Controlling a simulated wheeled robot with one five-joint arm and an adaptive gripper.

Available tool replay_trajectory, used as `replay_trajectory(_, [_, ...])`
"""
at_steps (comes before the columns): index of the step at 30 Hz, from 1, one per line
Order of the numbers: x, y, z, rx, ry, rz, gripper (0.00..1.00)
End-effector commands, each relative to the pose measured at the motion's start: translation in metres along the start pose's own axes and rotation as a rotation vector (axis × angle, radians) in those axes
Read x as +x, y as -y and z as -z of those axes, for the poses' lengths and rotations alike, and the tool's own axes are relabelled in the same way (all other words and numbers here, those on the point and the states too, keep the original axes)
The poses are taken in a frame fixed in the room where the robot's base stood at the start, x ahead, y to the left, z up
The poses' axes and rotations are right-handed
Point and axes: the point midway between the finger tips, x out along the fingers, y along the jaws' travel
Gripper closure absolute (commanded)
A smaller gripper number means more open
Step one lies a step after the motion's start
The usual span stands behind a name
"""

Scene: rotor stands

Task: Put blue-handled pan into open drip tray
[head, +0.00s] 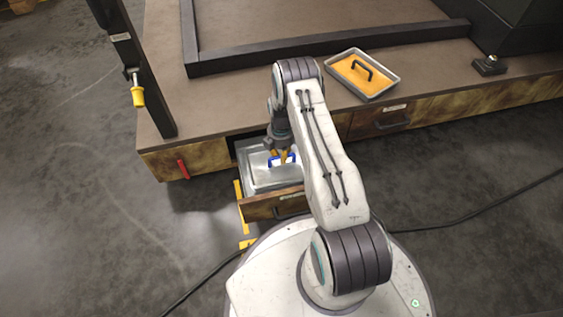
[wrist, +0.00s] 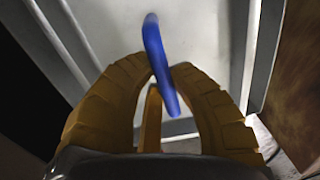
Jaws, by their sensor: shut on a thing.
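The blue-handled pan is a shallow grey metal pan (head: 262,178) with a blue bar handle (head: 271,162). It shows inside the outline of an open drawer (head: 262,207) in the bench front, which looks like the open drip tray. I cannot tell whether the pan rests on the drawer's bottom or hangs just above it. My gripper (head: 284,157) points down with its orange fingers shut on the blue handle. In the wrist view the fingers (wrist: 160,85) close around the handle (wrist: 155,45), above the pale pan surface (wrist: 205,35).
A second tray (head: 349,88) with an orange inside and black handle sits on the bench top (head: 230,95). A shut drawer (head: 391,121) is to the right. A dark post (head: 135,65) with a yellow-handled tool stands left. A cable (head: 470,215) crosses the floor.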

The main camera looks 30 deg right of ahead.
Motion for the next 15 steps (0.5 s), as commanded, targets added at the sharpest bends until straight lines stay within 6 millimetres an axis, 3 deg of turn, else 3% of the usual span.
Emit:
replay_trajectory(7, [0.032,-0.002,0.0,0.0,0.0,0.0,1.0])
replay_trajectory(15, [0.035,-0.003,0.0,0.0,0.0,-0.001,1.0])
